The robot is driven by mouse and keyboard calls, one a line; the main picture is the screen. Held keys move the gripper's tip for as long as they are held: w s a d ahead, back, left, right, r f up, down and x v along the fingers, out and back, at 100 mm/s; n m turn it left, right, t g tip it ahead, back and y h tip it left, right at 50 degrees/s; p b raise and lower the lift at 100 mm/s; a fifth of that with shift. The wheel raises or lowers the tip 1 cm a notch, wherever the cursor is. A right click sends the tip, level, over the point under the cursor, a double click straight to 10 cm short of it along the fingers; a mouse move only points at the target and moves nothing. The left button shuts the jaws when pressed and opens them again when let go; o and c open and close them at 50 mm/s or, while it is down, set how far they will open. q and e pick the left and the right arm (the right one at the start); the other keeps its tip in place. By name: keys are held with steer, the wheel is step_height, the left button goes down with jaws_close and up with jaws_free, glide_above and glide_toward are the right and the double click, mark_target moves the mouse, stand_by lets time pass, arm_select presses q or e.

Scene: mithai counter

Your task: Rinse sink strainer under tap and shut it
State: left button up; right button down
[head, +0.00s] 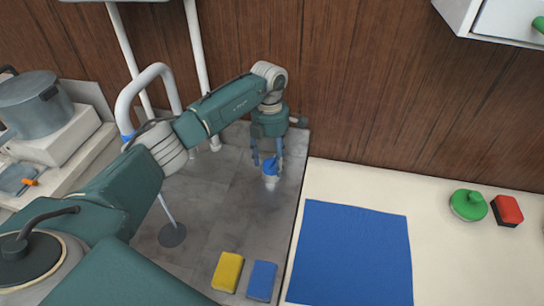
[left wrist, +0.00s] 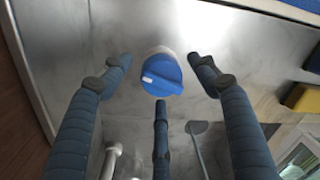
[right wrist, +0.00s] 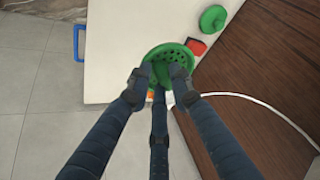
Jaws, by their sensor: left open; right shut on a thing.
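The blue tap knob (head: 270,166) stands on a pale base in the grey sink area and also shows in the left wrist view (left wrist: 162,75). My left gripper (head: 267,157) is open just above it, its fingers spread around the knob; contact cannot be told. The white arched tap (head: 150,75) with a blue ring is at the left. A thin pale streak, seemingly water, runs down to a dark round patch (head: 172,236). My right gripper (right wrist: 162,74) is shut on the green perforated strainer (right wrist: 178,51), seen only in the right wrist view.
Yellow (head: 227,271) and blue (head: 262,281) sponges lie at the sink's front. A blue mat (head: 350,250), green knobbed scrubber (head: 468,205) and red-black sponge (head: 507,210) lie on the right counter. A pot (head: 36,103) stands at left. A white cupboard (head: 500,20) hangs upper right.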

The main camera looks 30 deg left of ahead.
arm_select(q)
steer(key=shift+f, duration=0.15)
steer(key=c, duration=1.2)
steer(key=shift+o, duration=0.2)
steer(key=shift+a+n+b, duration=0.1)
steer(key=shift+n+b, duration=0.25)
steer(key=shift+n, duration=0.25)
steer(key=shift+n+b, duration=0.3)
steer(key=shift+n, duration=1)
steer(key=shift+r, duration=0.2)
steer(key=o, duration=1)
steer(key=shift+o, duration=0.8)
steer(key=shift+w+f, duration=0.1)
steer(key=shift+f, duration=0.05)
